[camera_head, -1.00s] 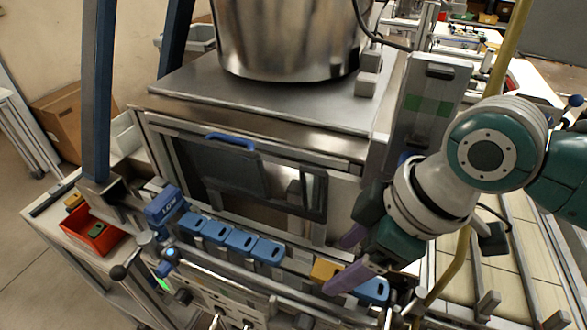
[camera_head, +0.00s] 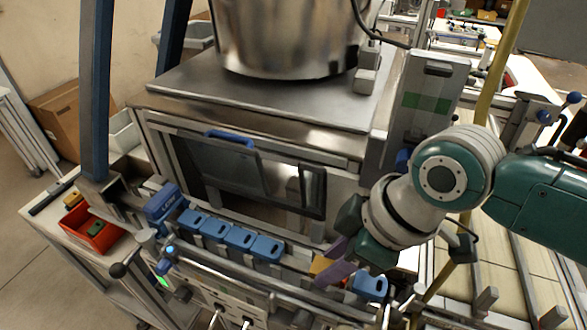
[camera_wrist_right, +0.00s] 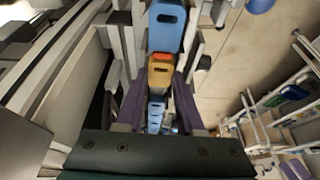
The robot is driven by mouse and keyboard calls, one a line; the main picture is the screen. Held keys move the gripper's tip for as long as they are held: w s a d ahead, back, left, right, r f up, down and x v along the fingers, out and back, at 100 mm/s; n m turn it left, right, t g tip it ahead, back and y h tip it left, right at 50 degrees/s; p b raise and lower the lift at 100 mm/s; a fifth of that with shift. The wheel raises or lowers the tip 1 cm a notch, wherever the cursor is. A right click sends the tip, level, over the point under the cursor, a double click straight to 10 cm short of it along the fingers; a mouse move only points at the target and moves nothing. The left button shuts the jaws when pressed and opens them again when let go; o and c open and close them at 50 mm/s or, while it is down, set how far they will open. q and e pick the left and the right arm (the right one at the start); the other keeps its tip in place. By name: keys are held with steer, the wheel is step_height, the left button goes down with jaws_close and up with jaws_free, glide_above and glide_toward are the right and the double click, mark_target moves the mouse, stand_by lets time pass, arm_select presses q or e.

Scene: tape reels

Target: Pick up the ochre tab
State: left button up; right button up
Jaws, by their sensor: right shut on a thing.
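The ochre tab (camera_head: 319,265) stands in the row of tabs along the front rail of the metal machine. My right gripper (camera_head: 333,262) has its purple fingers closed on the tab's two sides, partly hiding it in the head view. In the right wrist view the ochre tab (camera_wrist_right: 160,72) sits between the two purple fingers, its orange-red top part showing. I see no clear gap under it, and cannot tell whether it has left its seat. My left gripper is not in view.
Several blue tabs (camera_head: 240,238) stand left of the ochre one. Another blue tab (camera_head: 370,287) stands close on its right. A red bin (camera_head: 97,234) holds small pieces at the far left. A large steel pot (camera_head: 287,40) stands on the machine above.

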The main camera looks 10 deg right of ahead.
jaws_close()
